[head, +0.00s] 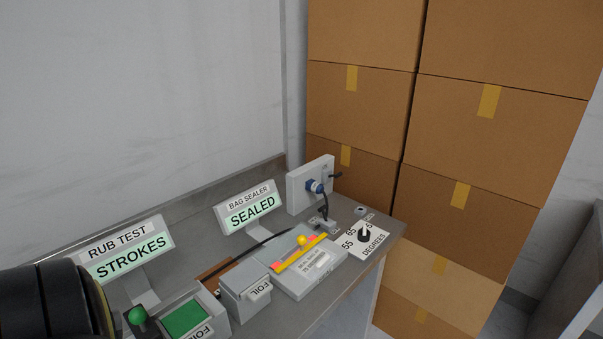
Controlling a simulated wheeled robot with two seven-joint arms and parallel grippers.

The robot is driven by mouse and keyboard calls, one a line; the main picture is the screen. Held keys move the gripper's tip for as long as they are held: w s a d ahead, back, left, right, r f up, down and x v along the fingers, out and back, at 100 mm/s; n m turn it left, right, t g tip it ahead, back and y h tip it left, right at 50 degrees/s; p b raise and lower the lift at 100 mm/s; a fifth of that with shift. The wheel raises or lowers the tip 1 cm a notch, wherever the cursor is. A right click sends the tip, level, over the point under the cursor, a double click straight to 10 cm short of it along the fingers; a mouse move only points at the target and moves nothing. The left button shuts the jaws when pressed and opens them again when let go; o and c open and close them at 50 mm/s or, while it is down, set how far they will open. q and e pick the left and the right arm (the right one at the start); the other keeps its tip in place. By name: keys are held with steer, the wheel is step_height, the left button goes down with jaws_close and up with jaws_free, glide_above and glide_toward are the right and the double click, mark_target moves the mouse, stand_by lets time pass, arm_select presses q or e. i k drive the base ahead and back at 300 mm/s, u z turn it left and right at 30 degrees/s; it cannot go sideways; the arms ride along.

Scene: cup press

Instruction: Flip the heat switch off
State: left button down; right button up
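A light grey box (298,194) stands upright at the back of the counter. It carries a blue plug or socket (315,187) with a cable, and a small dark lever (335,175) sticks out at its right side. I see no label on this lever, so I cannot tell if it is the heat switch or which way it is set. A small grey block (360,211) sits behind the degrees dial (364,234); its details are too small to read. The bag sealer (309,264) lies in front, with a yellow bar and ball knob. Neither gripper is in view.
The grey counter (388,233) ends at the right, near stacked cardboard boxes (360,100). A dark rounded part fills the lower left corner.

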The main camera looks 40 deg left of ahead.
mark_target(322, 209)
steer(key=u, duration=1.3)
